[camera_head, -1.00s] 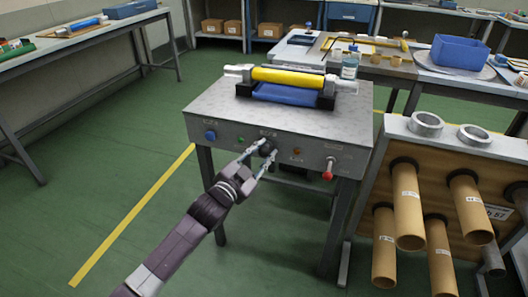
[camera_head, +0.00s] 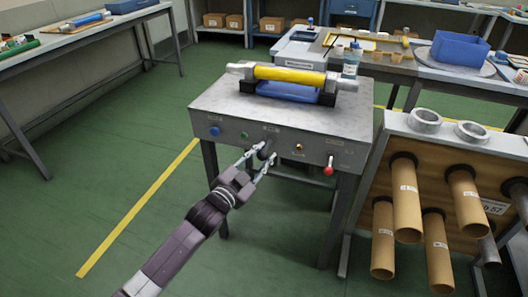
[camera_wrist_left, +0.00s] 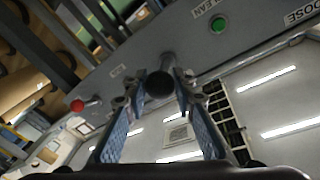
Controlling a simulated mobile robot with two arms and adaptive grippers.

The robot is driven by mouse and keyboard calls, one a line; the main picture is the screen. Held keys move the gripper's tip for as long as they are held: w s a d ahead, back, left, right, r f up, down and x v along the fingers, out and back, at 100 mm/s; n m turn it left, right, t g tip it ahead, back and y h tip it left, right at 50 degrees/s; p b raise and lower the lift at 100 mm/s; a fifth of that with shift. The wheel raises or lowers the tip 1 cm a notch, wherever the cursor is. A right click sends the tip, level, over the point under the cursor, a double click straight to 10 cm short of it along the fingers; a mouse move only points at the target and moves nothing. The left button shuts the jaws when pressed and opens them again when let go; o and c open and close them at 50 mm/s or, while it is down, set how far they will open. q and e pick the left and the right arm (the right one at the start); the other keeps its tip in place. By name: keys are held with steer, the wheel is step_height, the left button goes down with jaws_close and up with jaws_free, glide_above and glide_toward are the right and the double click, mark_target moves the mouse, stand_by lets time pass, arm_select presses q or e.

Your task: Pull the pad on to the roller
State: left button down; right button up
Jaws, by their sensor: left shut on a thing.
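The yellow roller (camera_head: 290,75) lies across the top of the grey machine (camera_head: 225,105), with grey shaft ends. A blue pad (camera_head: 287,92) lies along its near side, low between black supports; whether it touches the roller I cannot tell. My left gripper (camera_head: 262,160) is in front of the machine's front panel, shut on a black knob. The left wrist view shows the black knob end (camera_wrist_left: 159,85) between my left fingertips (camera_wrist_left: 158,100), on a grey shaft standing out from the panel. My right gripper is not in view.
The panel also has a blue button (camera_head: 214,131), a green button (camera_head: 244,135), an amber lamp (camera_head: 298,147) and a red-tipped lever (camera_head: 329,168). A rack of cardboard tubes (camera_head: 406,210) stands close at the right. Green floor is free at the left.

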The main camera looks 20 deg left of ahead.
arm_select(q)
steer(key=shift+s+d+f, duration=0.1)
steer(key=shift+s+f, duration=0.05)
steer(key=shift+f, duration=0.1)
steer(key=c, duration=2)
jaws_free()
steer(key=o, duration=0.4)
steer(key=shift+s+r, duration=0.2)
steer(key=shift+w, duration=0.1)
steer(key=v, duration=1.2)
